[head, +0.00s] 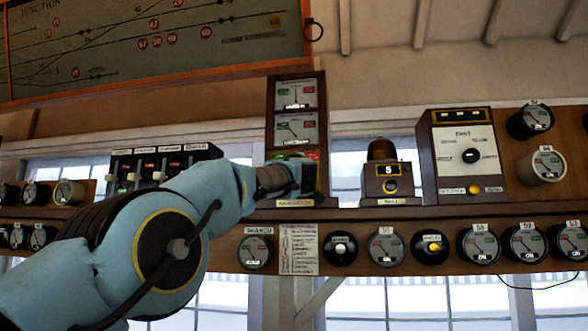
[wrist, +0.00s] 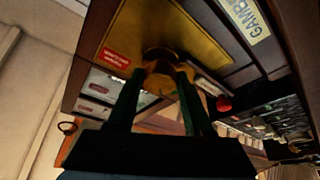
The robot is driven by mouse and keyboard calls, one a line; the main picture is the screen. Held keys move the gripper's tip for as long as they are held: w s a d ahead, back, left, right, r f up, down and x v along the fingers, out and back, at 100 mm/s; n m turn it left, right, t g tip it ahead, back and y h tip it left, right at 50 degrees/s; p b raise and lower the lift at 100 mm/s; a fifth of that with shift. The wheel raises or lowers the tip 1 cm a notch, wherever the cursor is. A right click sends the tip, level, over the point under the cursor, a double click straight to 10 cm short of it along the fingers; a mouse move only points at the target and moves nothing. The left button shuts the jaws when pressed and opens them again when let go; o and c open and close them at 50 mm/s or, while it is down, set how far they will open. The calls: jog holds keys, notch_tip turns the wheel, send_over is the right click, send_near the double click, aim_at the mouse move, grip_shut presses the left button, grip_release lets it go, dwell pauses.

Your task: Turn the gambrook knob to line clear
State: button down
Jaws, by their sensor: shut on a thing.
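The gambrook instrument (head: 295,147) is a tall wooden case with two dials, one above the other, at the middle of the head view. Its white nameplate, reading "GAMB..." (wrist: 246,18), shows in the wrist view, partly cut off. The gambrook knob (wrist: 163,56) is a round brass knob on a brass plate (wrist: 190,38). My gripper (wrist: 160,80) is shut on the knob, one dark finger at each side. In the head view my arm's end hides the knob. Which position the knob points to cannot be told.
A red label (wrist: 116,58) sits on the brass plate. A bell box marked 5 (head: 391,185) and a larger white-faced instrument (head: 464,150) stand to the right on the shelf. A row of switches (head: 160,165) stands left, behind my arm. Several round dials line the lower board.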

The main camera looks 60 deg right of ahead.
jog(key=shift+c, duration=1.5)
grip_release()
jog(key=b+v, duration=0.9)
jog(key=v, duration=0.1)
jog(key=shift+s+a+f, duration=0.15)
jog(key=shift+s+a, duration=0.05)
jog(key=shift+a, duration=0.1)
